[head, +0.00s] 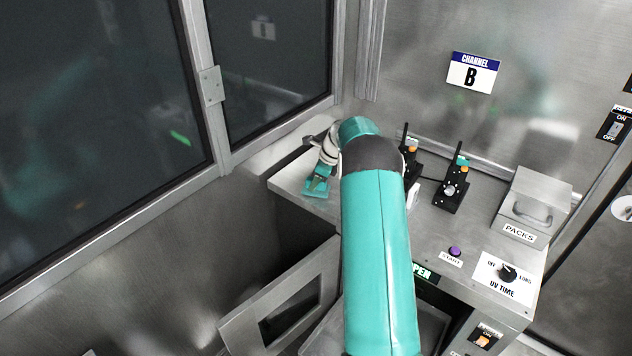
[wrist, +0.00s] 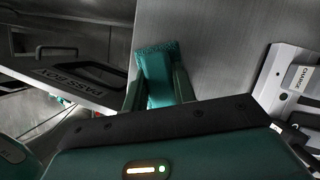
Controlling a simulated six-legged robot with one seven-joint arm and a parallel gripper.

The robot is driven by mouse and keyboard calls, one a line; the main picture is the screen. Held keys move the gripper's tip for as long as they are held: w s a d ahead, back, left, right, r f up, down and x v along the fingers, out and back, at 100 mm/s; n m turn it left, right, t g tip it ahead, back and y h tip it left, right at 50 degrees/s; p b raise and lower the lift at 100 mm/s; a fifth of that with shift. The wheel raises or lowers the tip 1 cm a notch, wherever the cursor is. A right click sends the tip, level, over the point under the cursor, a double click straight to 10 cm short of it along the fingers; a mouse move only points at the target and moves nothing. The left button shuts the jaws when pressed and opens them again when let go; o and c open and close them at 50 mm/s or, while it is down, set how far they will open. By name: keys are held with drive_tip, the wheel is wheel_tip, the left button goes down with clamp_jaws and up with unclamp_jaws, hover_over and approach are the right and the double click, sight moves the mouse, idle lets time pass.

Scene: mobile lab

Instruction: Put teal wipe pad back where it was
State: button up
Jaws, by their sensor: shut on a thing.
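The teal wipe pad (wrist: 158,72) is between the two fingers of my gripper (wrist: 157,88) in the wrist view, and its fuzzy end sticks out past the fingertips. In the head view my gripper (head: 319,182) points down at the left end of the steel counter (head: 290,184), with the teal pad (head: 314,191) at its tip. The pad is at or just above the counter top; I cannot tell if it touches. My arm hides part of the counter behind it.
Two black radio-like units with antennas (head: 453,188) stand in the middle of the counter. A steel PACKS box (head: 530,205) is at the right. An open framed door (head: 283,300) hangs below the counter's front. A white-framed CHARGE panel (wrist: 285,85) is right in the wrist view.

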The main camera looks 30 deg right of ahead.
drive_tip(key=shift+f, duration=0.25)
drive_tip(key=o, duration=1)
drive_tip(key=shift+c, duration=0.2)
drive_tip(key=v, duration=1.1)
drive_tip(key=s+a+r+n+h, duration=0.1)
drive_tip(key=s+a+r+n, duration=0.5)
drive_tip(key=a+r, duration=0.4)
drive_tip(key=s+a+r+n+h, duration=0.1)
drive_tip(key=s+a+r+n, duration=0.6)
drive_tip(key=a, duration=0.5)
drive_tip(key=s+a+n, duration=0.4)
drive_tip(key=s+n, duration=0.1)
drive_tip(key=s, duration=0.2)
drive_tip(key=s+a+f+n+t, duration=0.1)
drive_tip(key=s+a+n, duration=0.3)
drive_tip(key=s, duration=0.3)
drive_tip(key=s+a+f+n+t+h, duration=0.1)
drive_tip(key=s+a+n, duration=0.4)
drive_tip(key=s, duration=0.2)
drive_tip(key=shift+s+n, duration=0.3)
drive_tip(key=shift+s, duration=0.1)
